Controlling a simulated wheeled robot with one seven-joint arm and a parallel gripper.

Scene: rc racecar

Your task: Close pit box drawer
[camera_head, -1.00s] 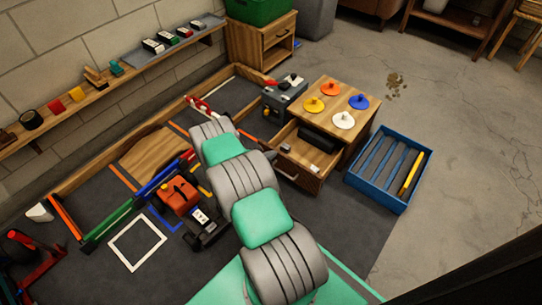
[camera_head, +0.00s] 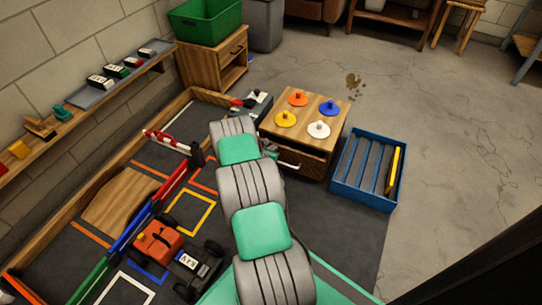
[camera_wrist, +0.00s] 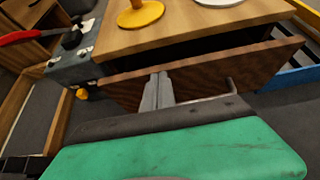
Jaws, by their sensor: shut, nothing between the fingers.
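The pit box (camera_head: 307,112) is a wooden cabinet with orange, blue, yellow and white knobbed discs on top. Its drawer shows a dark wood front (camera_head: 312,164) with a metal handle (camera_head: 288,164). In the wrist view, a dark gap lies between the cabinet top (camera_wrist: 190,34) and the drawer front (camera_wrist: 225,75), so the drawer looks slightly open. Its contents are hidden. My gripper (camera_wrist: 157,82) is shut and empty, with its fingertips at the outer face of the front, left of the handle. They look to be touching it. In the head view my arm hides most of the gripper.
A blue slatted crate (camera_head: 338,180) with a yellow bar stands right of the pit box. A grey box (camera_head: 258,104) stands at its left. An orange car (camera_head: 162,243) sits on the track, which has a wooden border and coloured barriers.

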